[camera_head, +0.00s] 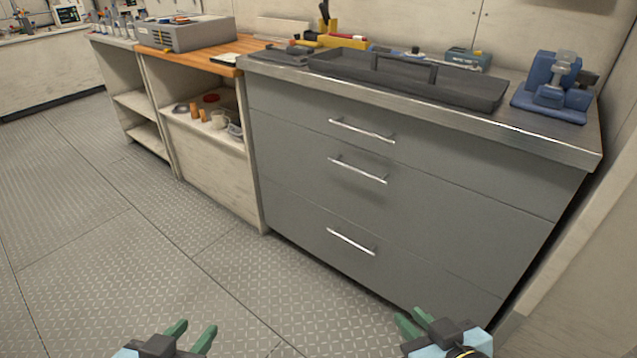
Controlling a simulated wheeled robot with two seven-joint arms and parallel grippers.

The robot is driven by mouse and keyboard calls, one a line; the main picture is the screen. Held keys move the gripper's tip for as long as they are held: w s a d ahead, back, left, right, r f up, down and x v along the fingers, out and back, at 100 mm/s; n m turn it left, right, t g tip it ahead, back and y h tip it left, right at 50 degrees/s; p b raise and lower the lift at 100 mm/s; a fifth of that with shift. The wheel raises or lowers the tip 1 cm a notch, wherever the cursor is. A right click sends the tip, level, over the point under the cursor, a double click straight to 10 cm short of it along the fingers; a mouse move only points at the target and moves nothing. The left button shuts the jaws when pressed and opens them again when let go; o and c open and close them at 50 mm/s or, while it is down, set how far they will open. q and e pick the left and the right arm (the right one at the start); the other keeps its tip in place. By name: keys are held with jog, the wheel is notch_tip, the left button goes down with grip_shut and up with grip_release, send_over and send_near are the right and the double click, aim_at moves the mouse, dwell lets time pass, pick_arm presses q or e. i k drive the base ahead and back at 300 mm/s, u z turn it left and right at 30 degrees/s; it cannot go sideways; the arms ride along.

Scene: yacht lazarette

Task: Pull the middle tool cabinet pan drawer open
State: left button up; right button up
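The grey tool cabinet (450,172) stands ahead and to the right, with three stacked drawers that all look shut. The middle pan drawer (440,215) has a silver bar handle (357,171). The top handle (361,131) is above it and the bottom handle (350,241) below. My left gripper (190,338) is at the bottom edge, left of centre, with its green fingers apart and nothing between them. My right gripper (418,325) is at the bottom right, in front of the cabinet's base, with its fingers apart and empty. Both grippers are clear of the handles.
On the cabinet top lie a dark tray (400,80) and a blue vise (553,85). An open shelf unit (210,160) with cups and jars adjoins on the left, a grey case (187,33) on its wooden top. The patterned floor (120,240) is clear. A pale wall (590,240) closes the right.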

aim_at(488, 243)
jog(key=u, duration=0.85)
jog(key=k, duration=1.1)
jog(key=u, duration=0.8)
jog(key=i, duration=1.5)
jog(key=z, duration=1.25)
jog(key=i, duration=1.15)
jog(key=z, duration=0.75)
